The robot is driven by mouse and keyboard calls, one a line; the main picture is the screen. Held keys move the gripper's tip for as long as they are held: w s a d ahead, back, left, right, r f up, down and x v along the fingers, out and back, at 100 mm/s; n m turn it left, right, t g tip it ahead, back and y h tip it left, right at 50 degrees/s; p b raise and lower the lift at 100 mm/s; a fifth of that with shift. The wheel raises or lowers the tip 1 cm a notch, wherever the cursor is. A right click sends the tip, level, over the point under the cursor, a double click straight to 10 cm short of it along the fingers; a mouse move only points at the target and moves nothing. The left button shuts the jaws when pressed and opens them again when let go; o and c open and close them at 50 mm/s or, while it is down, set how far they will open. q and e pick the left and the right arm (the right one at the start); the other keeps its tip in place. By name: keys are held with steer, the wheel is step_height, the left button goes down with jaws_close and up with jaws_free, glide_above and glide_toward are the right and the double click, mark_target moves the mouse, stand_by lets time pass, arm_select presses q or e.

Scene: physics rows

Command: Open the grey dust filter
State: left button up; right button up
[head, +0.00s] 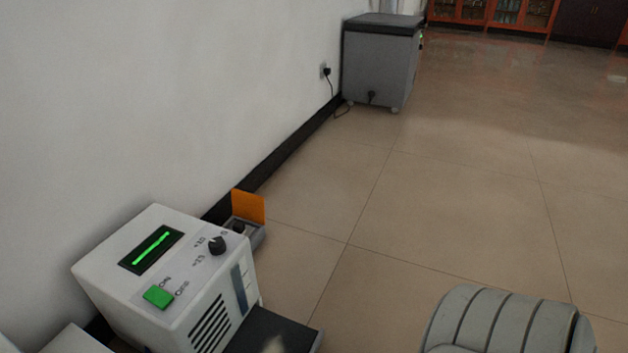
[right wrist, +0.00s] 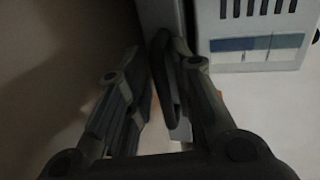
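I cannot pick out a part that is surely the grey dust filter. A white machine (head: 165,270) with a green display, green button, black knob and side vents stands at the lower left in the head view. Its vented side (right wrist: 258,50) shows at the top right in the right wrist view. My right gripper (right wrist: 165,68) has its two fingers on either side of a dark curved loop-like part (right wrist: 162,75), close beside the machine. The view is dim, so I cannot tell whether they touch it. My left gripper is not in view.
An open orange flap (head: 248,206) stands up from a small grey box behind the machine. A dark flat part (head: 285,329) lies before the machine. A large grey cabinet (head: 380,65) stands by the wall (head: 150,90) farther back.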

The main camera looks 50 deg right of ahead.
steer(key=shift+o, duration=0.9)
steer(key=shift+s+f, duration=0.1)
steer(key=shift+f, duration=0.1)
steer(key=shift+r, duration=0.15)
steer(key=v, duration=1.1)
steer(key=shift+s+d+r, duration=0.15)
steer(key=shift+s+d, duration=0.05)
steer(key=shift+s, duration=0.15)
